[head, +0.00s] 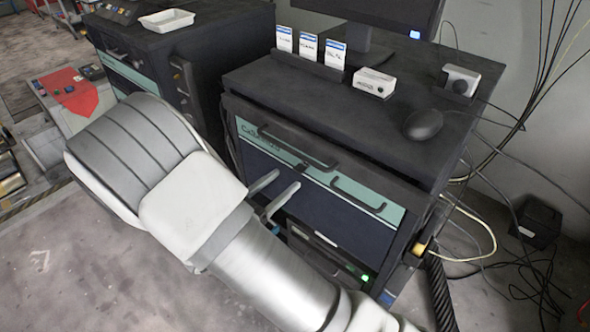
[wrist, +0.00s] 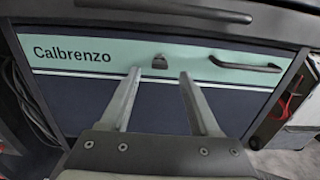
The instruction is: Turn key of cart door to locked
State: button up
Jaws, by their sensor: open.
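The cart door has a teal band (wrist: 100,62) lettered "Calbrenzo" above a dark blue panel; the band also shows in the head view (head: 395,214). A small dark key (wrist: 159,61) sits on this band near its middle. In the head view it is a small dark spot (head: 301,167), and which way it is turned is too small to tell. My gripper (wrist: 160,74) is open and empty. Its two fingers point at the door, one on either side of the key in the picture, with the tips slightly below it. In the head view my gripper (head: 288,178) is in front of the door.
A black handle (wrist: 245,65) is right of the key, and a long dark bar (wrist: 185,14) runs above the band. The cart top holds a mouse (head: 424,124), a white box (head: 374,83) and a monitor. Cables hang at the right. A second cart (head: 190,45) stands left.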

aim_at(297, 170)
jog(key=x, duration=0.5)
jog(key=shift+w+d, duration=0.15)
grip_shut()
